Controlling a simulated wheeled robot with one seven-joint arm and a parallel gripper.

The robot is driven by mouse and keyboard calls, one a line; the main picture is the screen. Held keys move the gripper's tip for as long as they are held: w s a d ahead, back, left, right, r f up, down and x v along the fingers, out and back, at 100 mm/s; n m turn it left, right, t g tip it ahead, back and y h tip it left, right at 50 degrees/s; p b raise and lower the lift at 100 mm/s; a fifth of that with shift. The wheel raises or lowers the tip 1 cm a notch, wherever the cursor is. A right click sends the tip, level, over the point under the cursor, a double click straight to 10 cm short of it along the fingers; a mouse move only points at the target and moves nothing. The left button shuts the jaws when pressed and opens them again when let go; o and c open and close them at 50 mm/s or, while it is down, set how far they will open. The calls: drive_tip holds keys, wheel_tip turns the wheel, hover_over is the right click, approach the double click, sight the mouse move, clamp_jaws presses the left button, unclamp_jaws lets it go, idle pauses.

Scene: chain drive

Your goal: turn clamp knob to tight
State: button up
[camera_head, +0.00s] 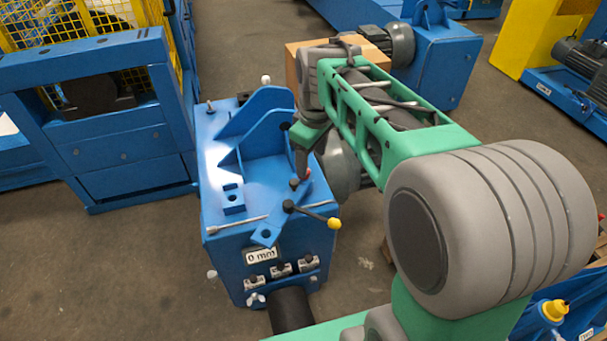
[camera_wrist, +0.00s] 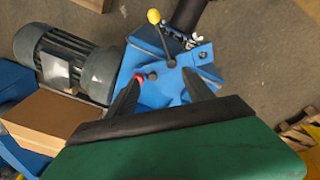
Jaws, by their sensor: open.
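A blue drive base (camera_head: 225,250) stands in the middle of the head view, with a blue bracket on top. A lever with a yellow ball end (camera_head: 333,222) projects from its top near the front; it also shows in the wrist view (camera_wrist: 153,16). A small red knob (camera_wrist: 152,75) sits on the base in the wrist view. The frames do not label which of these is the clamp knob. My gripper (camera_head: 302,172) is open above the base top, pointing down. In the wrist view its fingers (camera_wrist: 161,76) are spread, with the red knob near the left fingertip; contact is unclear.
A "0 mm" label (camera_head: 261,255) is on the base front. A grey motor (camera_wrist: 65,62) and a cardboard box (camera_wrist: 45,120) stand to the left in the wrist view. A blue frame with a yellow mesh guard (camera_head: 95,30) stands at left. Open floor lies in front.

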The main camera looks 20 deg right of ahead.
drive_tip(key=w+d+f+n+b, duration=0.1)
drive_tip(key=w+f+n, duration=0.2)
drive_tip(key=w+f, duration=0.1)
drive_tip(key=w+f+n+g+b, duration=0.1)
drive_tip(key=w+f+n+b, duration=0.1)
drive_tip(key=w+f+n, duration=0.2)
drive_tip(key=w+d+f+n+b, duration=0.1)
drive_tip(key=w+f+n+b, duration=0.1)
drive_tip(key=w+f, duration=0.3)
drive_tip(key=shift+w+d+f+n+g, duration=0.15)
drive_tip(key=shift+w+n, duration=0.3)
drive_tip(key=shift+w, duration=0.45)
drive_tip(key=shift+w+d+r+n+g, duration=0.1)
drive_tip(key=shift+w+d+n+g, duration=0.25)
drive_tip(key=shift+w, duration=0.55)
drive_tip(key=shift+w+a+f, duration=0.1)
drive_tip(key=shift+a+f, duration=0.05)
drive_tip(key=shift+f, duration=0.15)
drive_tip(key=shift+n, duration=0.3)
wheel_tip(320, 180, down, 7)
drive_tip(key=shift+f+b, duration=0.2)
drive_tip(key=shift+b, duration=0.1)
clamp_jaws()
